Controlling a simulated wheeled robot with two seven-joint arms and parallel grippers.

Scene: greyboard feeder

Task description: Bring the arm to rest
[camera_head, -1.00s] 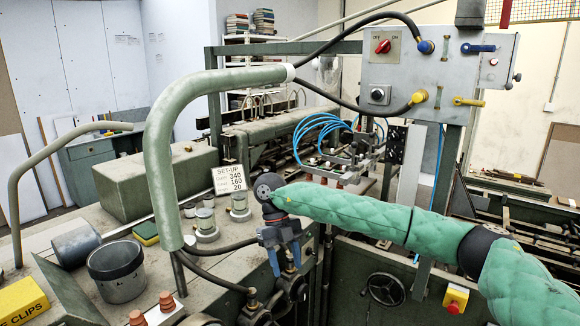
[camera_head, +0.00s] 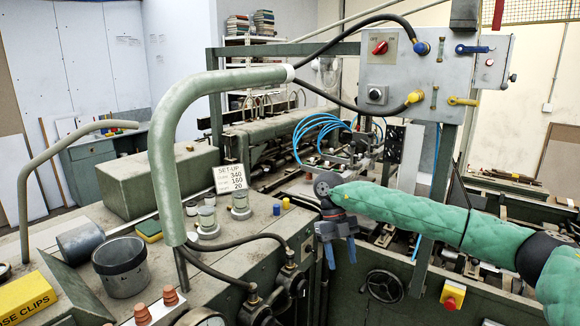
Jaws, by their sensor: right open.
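My right arm, in a quilted green sleeve, comes in from the right edge of the head view. My right gripper (camera_head: 341,253) hangs from its wrist with two blue-grey fingers pointing down, spread apart and empty. It is in front of the machine, just right of the side panel with the hoses. It appears to touch nothing, though the exact gap to the panel cannot be told. My left gripper is not in view.
A thick green pipe (camera_head: 165,150) arches over the bench at left. A control box (camera_head: 432,75) hangs at upper right. A grey cup (camera_head: 120,268), yellow clips box (camera_head: 25,298) and set-up sign (camera_head: 229,178) stand on the bench. A handwheel (camera_head: 384,286) is below right.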

